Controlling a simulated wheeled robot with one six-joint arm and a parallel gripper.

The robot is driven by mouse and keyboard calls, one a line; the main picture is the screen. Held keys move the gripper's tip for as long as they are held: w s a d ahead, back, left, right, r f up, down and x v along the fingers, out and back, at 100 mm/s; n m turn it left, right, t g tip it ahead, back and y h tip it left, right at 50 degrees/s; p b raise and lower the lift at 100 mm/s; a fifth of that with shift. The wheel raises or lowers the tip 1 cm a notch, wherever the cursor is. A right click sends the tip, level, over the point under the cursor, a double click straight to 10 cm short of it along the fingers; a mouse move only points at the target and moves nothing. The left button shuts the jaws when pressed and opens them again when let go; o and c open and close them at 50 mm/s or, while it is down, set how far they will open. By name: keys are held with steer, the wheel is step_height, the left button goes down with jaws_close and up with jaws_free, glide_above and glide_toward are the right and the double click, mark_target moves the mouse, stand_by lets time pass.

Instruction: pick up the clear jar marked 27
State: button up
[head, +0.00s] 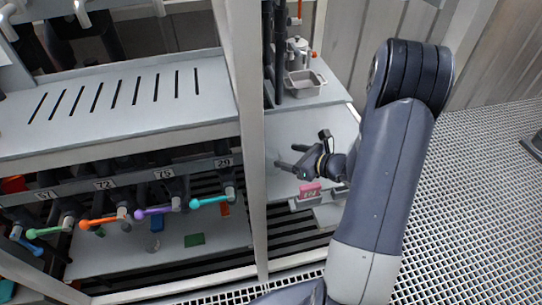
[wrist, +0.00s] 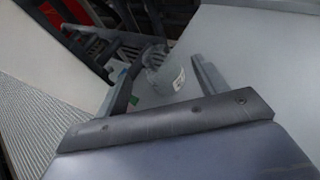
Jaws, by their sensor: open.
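A clear jar (wrist: 165,78) with a white label shows in the wrist view, between my two fingers in the picture. The mark on its label is too small to read. My gripper (wrist: 163,65) is open, with a finger on either side of the jar and a visible gap to the right finger. How deep the jar sits between the fingers I cannot tell. In the head view my gripper (head: 289,157) reaches left over a grey shelf, past the upright post's right side. I cannot make out the jar in the head view.
A pink labelled block (head: 310,189) sits just below my gripper on a grey holder. A grey upright post (head: 250,150) stands to the left. Valves with coloured handles (head: 155,211) line the rack beyond it. A metal tray (head: 304,84) stands on the shelf behind.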

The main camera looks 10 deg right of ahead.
mark_target(272, 153)
steer(key=p+x, duration=0.2)
steer(key=x, duration=0.7)
steer(key=shift+a+f, duration=0.2)
steer(key=shift+a, duration=0.1)
steer(key=shift+c, duration=0.2)
steer(key=c, duration=1.1)
steer(key=shift+r, duration=0.15)
steer(key=shift+c, duration=0.2)
